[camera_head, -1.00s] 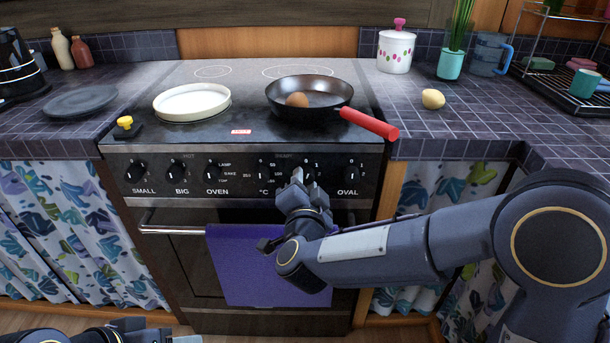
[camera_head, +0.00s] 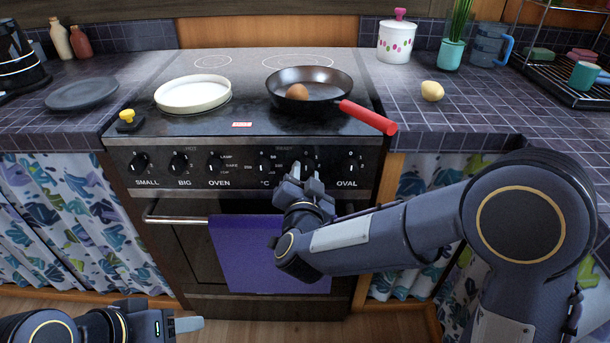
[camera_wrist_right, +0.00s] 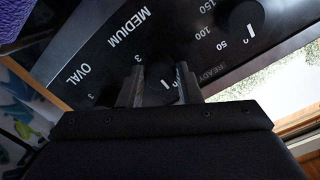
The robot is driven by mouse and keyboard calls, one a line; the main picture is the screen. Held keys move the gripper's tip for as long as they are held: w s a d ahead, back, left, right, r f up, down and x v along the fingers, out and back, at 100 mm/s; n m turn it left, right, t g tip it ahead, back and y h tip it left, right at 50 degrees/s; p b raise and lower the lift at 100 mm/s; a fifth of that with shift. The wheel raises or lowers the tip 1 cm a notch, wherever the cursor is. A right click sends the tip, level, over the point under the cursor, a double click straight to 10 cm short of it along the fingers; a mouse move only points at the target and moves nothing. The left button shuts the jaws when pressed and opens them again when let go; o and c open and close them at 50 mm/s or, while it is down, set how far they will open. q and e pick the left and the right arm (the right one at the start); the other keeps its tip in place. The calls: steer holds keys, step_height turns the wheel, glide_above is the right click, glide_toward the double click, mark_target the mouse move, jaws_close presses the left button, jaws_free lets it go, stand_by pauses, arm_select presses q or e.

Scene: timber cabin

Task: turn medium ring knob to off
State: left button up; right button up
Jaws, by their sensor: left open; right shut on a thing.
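The medium ring knob (camera_wrist_right: 165,88) is a dark round knob with a white mark, below the word MEDIUM in the right wrist view. My right gripper (camera_wrist_right: 160,86) has its fingers on both sides of this knob and is shut on it. In the head view, my right gripper (camera_head: 306,178) reaches the stove's control panel (camera_head: 237,168) between the °C and OVAL knobs and hides most of the medium knob and its label. My left gripper (camera_head: 188,325) is low at the left in front of the stove, open and apart from everything.
The OVAL knob (camera_head: 350,163) and °C knob (camera_head: 265,162) flank the held knob. A purple towel (camera_head: 245,255) hangs on the oven rail (camera_head: 175,219) below.

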steer(key=shift+f, duration=0.1)
steer(key=o, duration=1)
steer(key=s, duration=0.8)
steer(key=shift+r+p, duration=0.35)
steer(key=shift+w, duration=0.1)
